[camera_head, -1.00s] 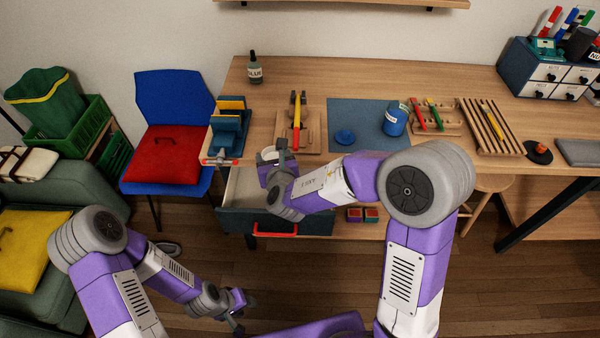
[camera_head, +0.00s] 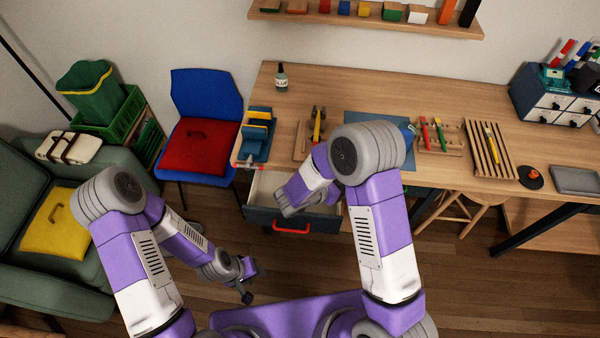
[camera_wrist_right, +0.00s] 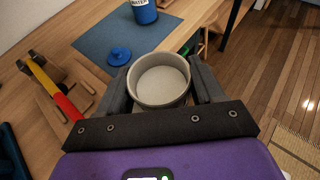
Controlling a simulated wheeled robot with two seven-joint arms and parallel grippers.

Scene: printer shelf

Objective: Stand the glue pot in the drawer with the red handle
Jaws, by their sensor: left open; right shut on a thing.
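The glue pot (camera_wrist_right: 160,82), a round pale open-topped pot, is held upright between the fingers of my right gripper (camera_wrist_right: 160,90) in the right wrist view. No label shows on it. In the head view the pot and right fingertips are hidden behind my right arm, over the drawer area. The drawer with the red handle (camera_head: 292,229) is pulled out under the desk's left end. Its pale inside (camera_head: 263,184) shows partly; my right wrist covers the rest. My left gripper (camera_head: 248,284) is open and empty, low in front of the drawer.
A blue WATER pot (camera_wrist_right: 144,10) and a blue lid (camera_wrist_right: 119,56) are on the blue mat (camera_wrist_right: 90,40). A blue chair (camera_head: 205,100) with a red cushion stands left of the drawer.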

